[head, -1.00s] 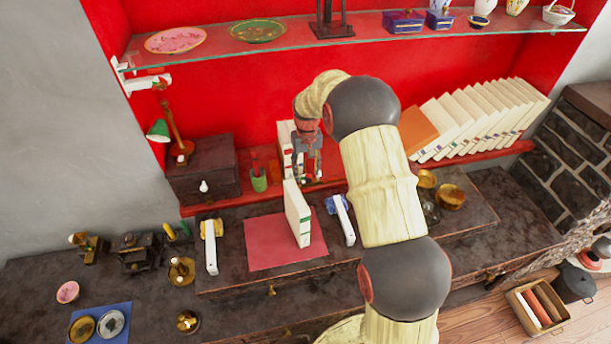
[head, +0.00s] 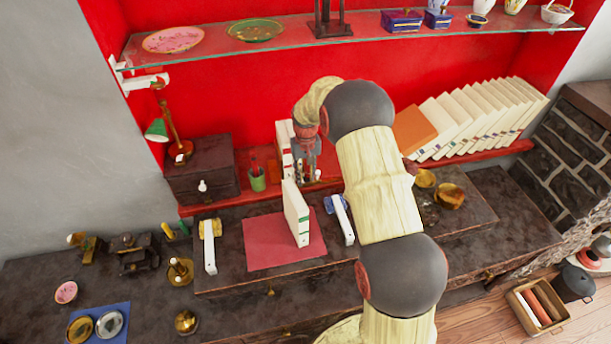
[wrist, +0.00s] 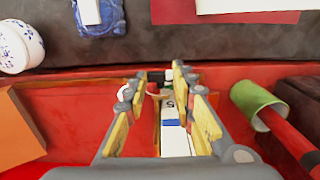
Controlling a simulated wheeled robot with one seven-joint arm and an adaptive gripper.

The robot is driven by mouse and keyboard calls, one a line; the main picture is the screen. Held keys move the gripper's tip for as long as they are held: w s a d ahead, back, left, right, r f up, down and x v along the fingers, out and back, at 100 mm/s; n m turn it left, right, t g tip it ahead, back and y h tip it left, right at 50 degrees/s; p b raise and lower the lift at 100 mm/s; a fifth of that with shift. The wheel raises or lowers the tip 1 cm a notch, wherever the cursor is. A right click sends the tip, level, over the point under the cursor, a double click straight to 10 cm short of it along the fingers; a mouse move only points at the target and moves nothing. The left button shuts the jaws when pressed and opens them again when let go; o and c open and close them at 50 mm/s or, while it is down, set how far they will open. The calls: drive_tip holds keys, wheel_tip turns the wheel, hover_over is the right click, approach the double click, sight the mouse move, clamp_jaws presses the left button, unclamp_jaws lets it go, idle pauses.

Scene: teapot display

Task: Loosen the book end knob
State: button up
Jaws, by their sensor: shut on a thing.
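My gripper (head: 308,176) points down in front of the small group of upright white books (head: 284,140) on the red ledge. In the wrist view its padded fingers (wrist: 160,80) stand either side of a small piece that I take for the book end knob (wrist: 158,94), and they are shut on it. The knob is small and partly hidden by the fingers, so its turn cannot be read. The white and blue book spines (wrist: 174,138) show between the fingers. The rest of the book end is hidden.
A green cup (head: 258,180) stands close left of my gripper and also shows in the wrist view (wrist: 252,103). A white book (head: 295,214) stands on the red mat (head: 262,246) in front. Leaning books (head: 470,120) fill the ledge's right; a glass shelf (head: 350,34) is above.

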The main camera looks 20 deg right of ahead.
clamp_jaws()
drive_tip(key=shift+a, duration=0.1)
drive_tip(key=shift+a+h, duration=0.2)
drive_tip(key=shift+h, duration=0.5)
drive_tip(key=shift+a+f+g+h, duration=0.1)
drive_tip(key=shift+g+h, duration=0.2)
drive_tip(key=shift+h, duration=0.5)
drive_tip(key=o, duration=0.7)
unclamp_jaws()
drive_tip(key=shift+w, duration=0.1)
drive_tip(key=shift+c, duration=0.2)
